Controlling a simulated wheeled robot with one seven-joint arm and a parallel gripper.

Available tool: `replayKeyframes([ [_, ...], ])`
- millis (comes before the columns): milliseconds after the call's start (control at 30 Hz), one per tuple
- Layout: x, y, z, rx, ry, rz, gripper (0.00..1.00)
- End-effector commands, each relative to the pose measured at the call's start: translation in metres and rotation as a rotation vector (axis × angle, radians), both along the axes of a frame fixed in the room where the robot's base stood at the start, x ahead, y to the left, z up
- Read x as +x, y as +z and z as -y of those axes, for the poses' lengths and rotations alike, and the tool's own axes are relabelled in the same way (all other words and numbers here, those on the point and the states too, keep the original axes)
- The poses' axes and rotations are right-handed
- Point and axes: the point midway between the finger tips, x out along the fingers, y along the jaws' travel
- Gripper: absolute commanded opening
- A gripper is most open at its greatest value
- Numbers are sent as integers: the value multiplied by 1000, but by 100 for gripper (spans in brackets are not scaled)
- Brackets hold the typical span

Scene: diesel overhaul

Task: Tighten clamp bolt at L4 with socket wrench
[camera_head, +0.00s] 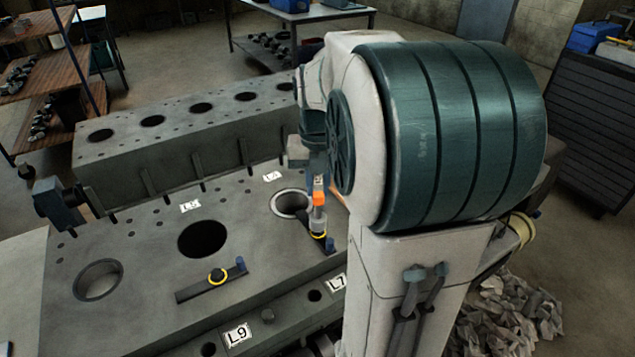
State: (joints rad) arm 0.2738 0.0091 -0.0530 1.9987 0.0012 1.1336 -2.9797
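The L4 label (272,176) lies on the engine block's top face, partly by my arm. Beside it is a bore with a bright liner ring (289,204). A dark clamp bar (326,243) with a yellow ring (318,235) lies at that bore's right edge. A socket wrench (318,205) with an orange band stands upright over the yellow ring; its lower end appears to meet the clamp bolt, which is hidden. My gripper (315,165) is at the wrench's top, mostly hidden by my arm, and its fingers cannot be made out.
A second clamp bar (190,294) with a yellow ring lies beside an open bore (202,239) near the L5 label (190,207). L7 (337,283) and L9 (237,333) labels mark the lower ledge. Shelves stand left, a worktable behind, and rags (505,318) lie right.

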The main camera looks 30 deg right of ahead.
Motion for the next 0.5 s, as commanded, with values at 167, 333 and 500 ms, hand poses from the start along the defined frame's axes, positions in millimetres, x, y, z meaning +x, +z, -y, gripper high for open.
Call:
replayKeyframes([
  [167,0,-12,0,0,0,1,0],
  [333,0,-17,0,0,0,1,0],
  [500,0,-16,0,0,-80,0,0],
])
